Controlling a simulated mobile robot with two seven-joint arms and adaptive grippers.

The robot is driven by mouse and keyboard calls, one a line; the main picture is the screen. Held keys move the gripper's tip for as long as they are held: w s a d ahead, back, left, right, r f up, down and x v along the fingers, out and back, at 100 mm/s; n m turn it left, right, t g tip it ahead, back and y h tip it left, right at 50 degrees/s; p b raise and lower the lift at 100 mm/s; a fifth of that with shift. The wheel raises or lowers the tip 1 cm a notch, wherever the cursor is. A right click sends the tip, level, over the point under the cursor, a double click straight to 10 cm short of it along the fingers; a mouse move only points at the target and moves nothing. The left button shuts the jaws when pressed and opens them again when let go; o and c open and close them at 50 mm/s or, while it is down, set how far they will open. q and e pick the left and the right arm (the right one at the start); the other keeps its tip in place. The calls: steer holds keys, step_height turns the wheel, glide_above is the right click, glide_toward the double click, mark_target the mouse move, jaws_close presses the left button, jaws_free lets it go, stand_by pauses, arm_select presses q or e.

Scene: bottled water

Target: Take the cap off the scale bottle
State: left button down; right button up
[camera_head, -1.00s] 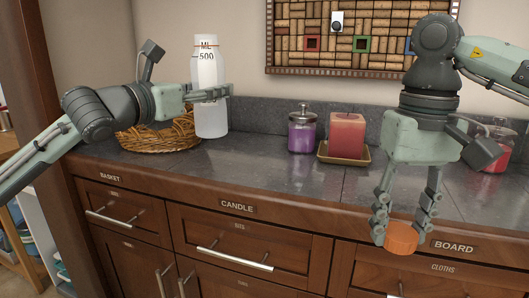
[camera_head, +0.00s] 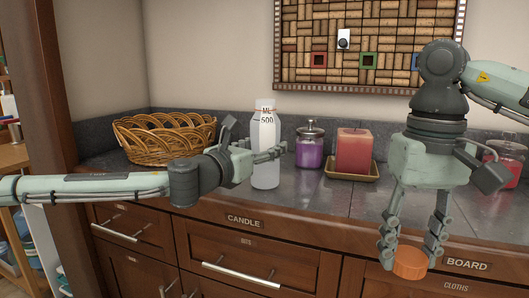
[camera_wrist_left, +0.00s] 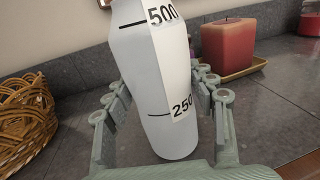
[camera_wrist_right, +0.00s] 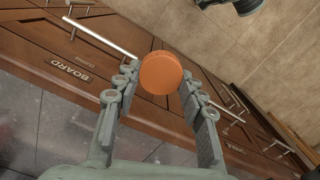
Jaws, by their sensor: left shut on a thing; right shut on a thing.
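The white scale bottle (camera_head: 264,174), marked ML 500, is upright over the counter, left of the purple jar. No orange cap shows on its top. My left gripper (camera_head: 272,154) is shut around its body. In the left wrist view the bottle (camera_wrist_left: 168,90) stands between both fingers, its 500 and 250 marks visible and its top out of frame. I cannot tell whether its base touches the counter. The orange cap (camera_head: 410,264) is in my right gripper (camera_head: 411,258), shut on it and pointing down, in front of the drawers. The cap (camera_wrist_right: 161,73) also shows between the right fingertips.
A wicker basket (camera_head: 160,142) stands at the back left of the counter. A purple jar (camera_head: 309,152) and a red candle (camera_head: 354,150) on a tray (camera_head: 338,175) stand right of the bottle. Another jar (camera_head: 507,165) is behind my right arm. Bare counter (camera_head: 330,195) lies in front.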

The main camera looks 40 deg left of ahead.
arm_select(q)
steer(key=shift+f, duration=0.15)
steer(key=shift+f, duration=0.15)
steer(key=c, duration=0.5)
jaws_free()
steer(key=shift+c, duration=0.2)
